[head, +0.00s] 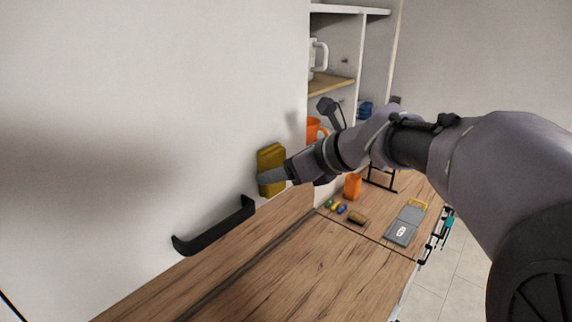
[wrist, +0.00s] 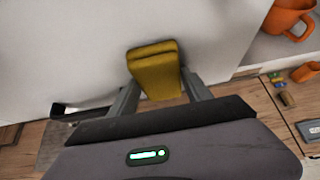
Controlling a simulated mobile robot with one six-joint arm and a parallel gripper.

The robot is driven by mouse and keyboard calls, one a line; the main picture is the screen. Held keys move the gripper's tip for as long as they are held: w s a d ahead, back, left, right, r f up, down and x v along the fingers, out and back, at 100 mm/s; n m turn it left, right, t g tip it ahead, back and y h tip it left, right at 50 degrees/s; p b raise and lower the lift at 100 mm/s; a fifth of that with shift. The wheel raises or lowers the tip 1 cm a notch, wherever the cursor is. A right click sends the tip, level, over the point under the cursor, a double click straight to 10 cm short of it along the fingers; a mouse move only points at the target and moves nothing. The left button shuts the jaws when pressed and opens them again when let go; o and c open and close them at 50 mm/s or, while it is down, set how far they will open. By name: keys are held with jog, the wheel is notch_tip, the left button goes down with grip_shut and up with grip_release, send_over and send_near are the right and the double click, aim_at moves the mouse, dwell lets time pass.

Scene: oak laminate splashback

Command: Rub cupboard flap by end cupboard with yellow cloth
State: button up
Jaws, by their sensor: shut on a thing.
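The yellow cloth (head: 271,160) is a folded mustard-coloured pad, held upright in front of the white cupboard flap (head: 130,110). My gripper (head: 270,178) is shut on its lower part. In the wrist view the cloth (wrist: 155,65) sits between both fingers, its top toward the flap (wrist: 70,50). The cloth is at or very close to the flap's face near its right edge; I cannot tell whether it touches. The flap's black bar handle (head: 215,228) is below and left of the cloth. The cloth's far side is hidden.
A wooden worktop (head: 300,265) runs below. An orange cup (head: 352,187), small coloured items, a brown block (head: 357,218) and a grey board (head: 404,232) stand on it to the right. Open shelves (head: 345,50) hold a white jug and an orange mug (head: 314,131).

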jog(key=shift+s+a, duration=0.8)
jog(key=shift+d, duration=0.1)
jog(key=shift+s+d+b, duration=0.5)
jog(key=shift+s+d, duration=1.45)
jog(key=shift+d, duration=0.05)
jog(key=shift+s+d, duration=1.1)
jog(key=shift+s, duration=0.05)
jog(key=shift+w, duration=0.15)
jog(key=w+a, duration=0.4)
jog(key=a, duration=0.1)
jog(key=shift+w+p, duration=0.35)
jog(key=shift+p, duration=0.05)
